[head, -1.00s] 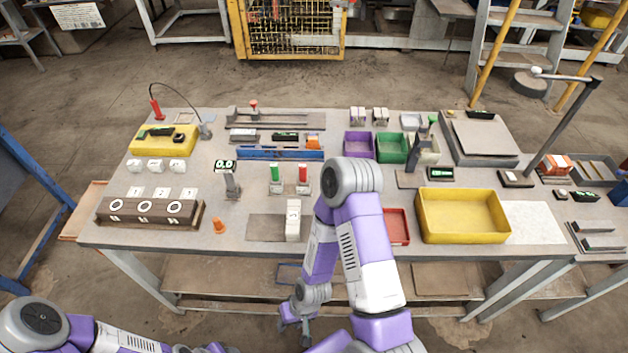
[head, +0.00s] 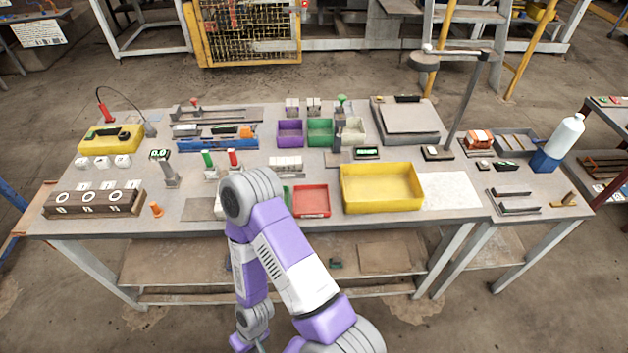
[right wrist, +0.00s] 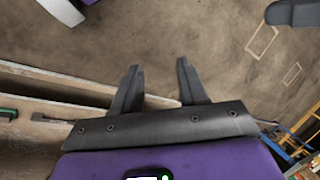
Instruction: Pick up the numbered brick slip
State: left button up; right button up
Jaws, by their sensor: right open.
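A white slip (head: 219,206) stands at the front of the table, beside a grey mat (head: 197,209). My right arm hides part of it, and no number is readable on it. Several small white pieces with dark marks (head: 101,162) lie at the left, behind a brown block with ring marks (head: 95,204). My right gripper hangs low in front of the table in the head view. In the right wrist view its two fingers (right wrist: 158,78) are apart with nothing between them, over the floor. My left gripper is out of view.
A red tray (head: 310,201) and a yellow tray (head: 381,187) stand right of my arm. Purple (head: 290,133) and green (head: 320,132) bins are behind. An orange cone (head: 156,210) stands at the front left. A lamp post (head: 466,105) rises at the right.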

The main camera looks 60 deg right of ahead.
aim_at(281, 164)
jog(key=k, duration=0.2)
jog(key=z, duration=1.1)
